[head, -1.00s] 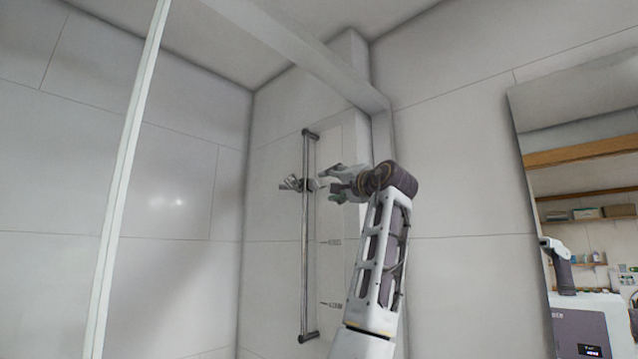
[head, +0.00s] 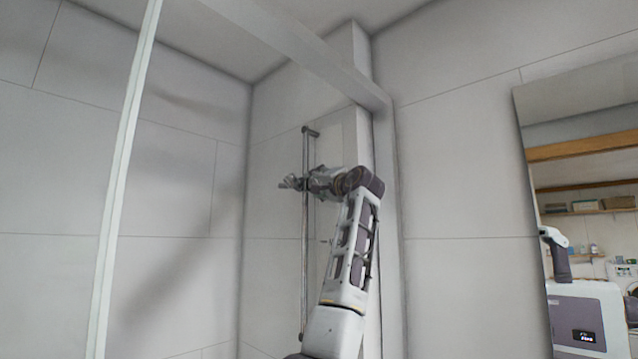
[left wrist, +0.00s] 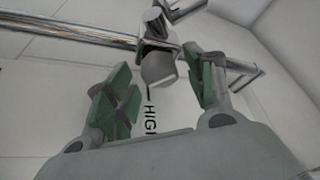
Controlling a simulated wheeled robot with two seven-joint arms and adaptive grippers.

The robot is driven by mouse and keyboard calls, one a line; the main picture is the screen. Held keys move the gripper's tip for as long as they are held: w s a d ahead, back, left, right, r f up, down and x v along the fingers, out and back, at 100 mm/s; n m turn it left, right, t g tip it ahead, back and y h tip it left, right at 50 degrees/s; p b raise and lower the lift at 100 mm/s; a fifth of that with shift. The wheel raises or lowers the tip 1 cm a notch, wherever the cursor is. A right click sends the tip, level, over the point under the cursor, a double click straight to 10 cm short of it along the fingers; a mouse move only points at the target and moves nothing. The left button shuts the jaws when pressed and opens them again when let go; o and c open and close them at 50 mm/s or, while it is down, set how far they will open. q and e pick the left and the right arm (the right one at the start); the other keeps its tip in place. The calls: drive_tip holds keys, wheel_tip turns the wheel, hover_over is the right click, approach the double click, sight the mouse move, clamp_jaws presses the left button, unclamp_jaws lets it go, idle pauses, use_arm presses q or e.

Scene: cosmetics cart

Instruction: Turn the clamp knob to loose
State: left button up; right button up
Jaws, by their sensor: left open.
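The clamp (left wrist: 157,27) is a shiny metal block on the slide rail (head: 305,245), a vertical metal bar on the wall. Its grey, blunt clamp knob (left wrist: 158,68) points toward the palm in the left wrist view. My left gripper (left wrist: 160,76) is open, with its green-padded fingers on either side of the knob. I see gaps between pads and knob. In the head view my left gripper (head: 318,182) is at the rail from the right and hides the knob. A small holder (head: 290,182) sticks out left of the rail. My right gripper is not in view.
The tiled wall (head: 275,215) lies close behind the rail. A "HIGH" mark (left wrist: 151,120) is partly visible on it. A white vertical post (head: 128,150) stands at the left, and a mirror (head: 575,110) hangs at the right. Room left of the rail is free.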

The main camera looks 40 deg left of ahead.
use_arm(q)
drive_tip(key=c, duration=1)
drive_tip(key=shift+f+n+y, duration=0.1)
drive_tip(key=shift+n+y, duration=0.2)
drive_tip(key=shift+n, duration=0.4)
drive_tip(key=shift+n+g+y, duration=0.65)
drive_tip(key=shift+n+g, duration=0.25)
drive_tip(key=shift+n, duration=1.35)
drive_tip(key=shift+n+g+y, duration=0.65)
drive_tip(key=shift+n+g, duration=0.25)
drive_tip(key=shift+n, duration=1.75)
drive_tip(key=o, duration=1)
drive_tip(key=shift+w, duration=0.2)
